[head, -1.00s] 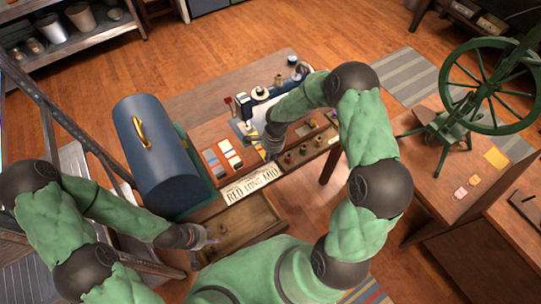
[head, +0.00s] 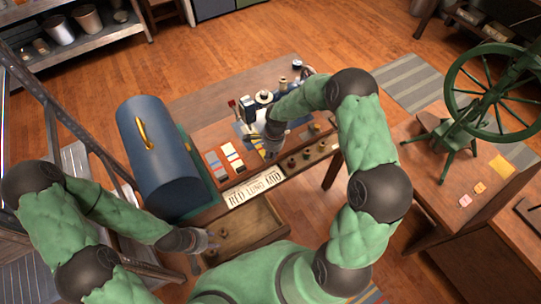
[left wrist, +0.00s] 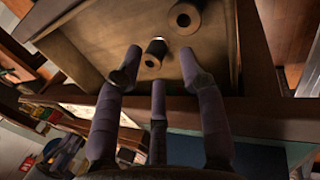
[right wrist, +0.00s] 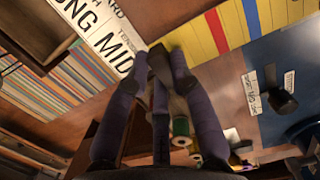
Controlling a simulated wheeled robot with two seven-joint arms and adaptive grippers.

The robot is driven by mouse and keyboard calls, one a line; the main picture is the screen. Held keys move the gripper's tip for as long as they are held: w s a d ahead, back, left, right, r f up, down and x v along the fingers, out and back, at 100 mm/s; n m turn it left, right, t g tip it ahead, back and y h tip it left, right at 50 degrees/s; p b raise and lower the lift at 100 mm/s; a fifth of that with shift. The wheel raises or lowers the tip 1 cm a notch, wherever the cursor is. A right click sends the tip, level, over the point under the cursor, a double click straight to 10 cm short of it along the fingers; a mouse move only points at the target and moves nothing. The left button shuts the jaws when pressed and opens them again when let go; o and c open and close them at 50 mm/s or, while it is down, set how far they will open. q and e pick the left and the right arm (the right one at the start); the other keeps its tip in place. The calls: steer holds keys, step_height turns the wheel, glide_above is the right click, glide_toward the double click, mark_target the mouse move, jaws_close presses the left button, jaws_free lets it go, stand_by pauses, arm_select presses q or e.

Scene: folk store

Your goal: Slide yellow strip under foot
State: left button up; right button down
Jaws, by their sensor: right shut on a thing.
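A yellow strip with red and blue bands (right wrist: 200,38) lies flat in the right wrist view, its right end at the blue machine base (right wrist: 298,75). My right gripper (right wrist: 165,58) is shut on the strip's near left edge. In the head view my right gripper (head: 270,143) is low beside the sewing machine (head: 264,98). The machine's foot is hidden by my arm and hand. My left gripper (head: 210,242) is open over the wooden drawer (head: 265,222); the left wrist view shows its fingers (left wrist: 160,72) apart, near a dark spool (left wrist: 153,55).
A blue domed case (head: 160,165) stands at the left of the table. Colour cards (head: 225,158) and a lettered sign (head: 252,187) lie near the front. Several spools (head: 305,154) stand in a tray at the right. A second spool (left wrist: 185,17) sits in the drawer.

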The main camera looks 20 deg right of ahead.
arm_select(q)
steer(key=shift+f, duration=0.1)
arm_select(e)
steer(key=shift+w, duration=0.25)
arm_select(q)
steer(key=shift+f+b, duration=0.3)
steer(key=shift+b, duration=0.15)
arm_select(e)
steer(key=shift+w+a, duration=0.15)
steer(key=shift+w, duration=0.65)
arm_select(q)
steer(key=shift+f, duration=0.15)
arm_select(e)
steer(key=shift+w+a, duration=0.1)
steer(key=shift+w, duration=0.35)
arm_select(q)
steer(key=shift+f+b, duration=0.25)
steer(key=shift+b, duration=0.15)
arm_select(e)
steer(key=shift+f, duration=0.2)
steer(key=c, duration=1)
jaws_free()
step_height(320, 180, up, 12)
steer(key=d, duration=0.1)
steer(key=shift+d, duration=0.25)
arm_select(q)
steer(key=shift+r, duration=0.1)
